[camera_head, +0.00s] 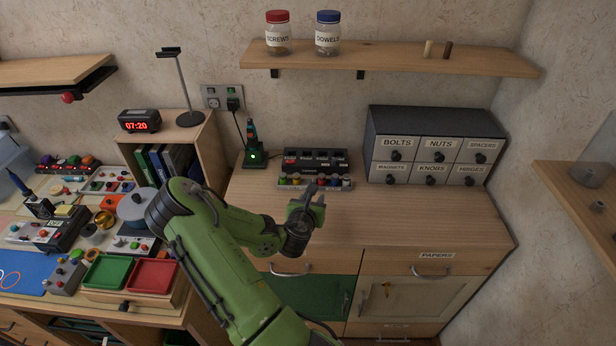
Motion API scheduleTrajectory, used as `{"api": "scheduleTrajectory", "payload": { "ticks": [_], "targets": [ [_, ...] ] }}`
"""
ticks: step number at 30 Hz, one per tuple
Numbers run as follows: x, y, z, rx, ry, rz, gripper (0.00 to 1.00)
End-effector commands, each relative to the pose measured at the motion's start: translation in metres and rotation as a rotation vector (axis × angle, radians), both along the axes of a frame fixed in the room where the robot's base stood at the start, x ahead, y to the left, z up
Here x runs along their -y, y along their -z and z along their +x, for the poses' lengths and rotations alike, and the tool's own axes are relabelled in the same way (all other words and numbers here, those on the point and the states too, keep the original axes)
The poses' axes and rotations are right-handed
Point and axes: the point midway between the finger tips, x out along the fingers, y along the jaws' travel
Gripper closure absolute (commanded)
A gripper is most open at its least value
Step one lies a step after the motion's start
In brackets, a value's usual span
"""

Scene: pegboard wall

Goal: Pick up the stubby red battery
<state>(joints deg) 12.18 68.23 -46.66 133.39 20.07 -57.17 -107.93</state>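A small red object (290,160), possibly the stubby red battery, sits at the left end of a black box with a row of slots (335,172) at the back of the wooden cabinet top. It is too small to tell its shape for sure.
Several coloured knobs (318,183) line the box's front. A labelled drawer unit (432,146) stands right, a green-lit tool stand (254,155) left. A shelf (400,60) with jars hangs above. The cabinet top's right front (430,225) is clear.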

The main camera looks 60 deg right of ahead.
Motion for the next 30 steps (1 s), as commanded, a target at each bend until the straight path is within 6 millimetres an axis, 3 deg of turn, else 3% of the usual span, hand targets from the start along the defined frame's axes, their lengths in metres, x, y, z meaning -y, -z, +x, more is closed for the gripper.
{"api": "scheduleTrajectory", "payload": {
  "ticks": [12, 24, 30],
  "targets": [
    [0.082, 0.036, 0.023, 0.004, 0.002, 0.001, 0.60],
    [0.134, 0.057, 0.040, 0.005, 0.002, 0.002, 0.60],
    [0.138, 0.058, 0.041, 0.004, 0.003, 0.003, 0.60]
  ]
}}
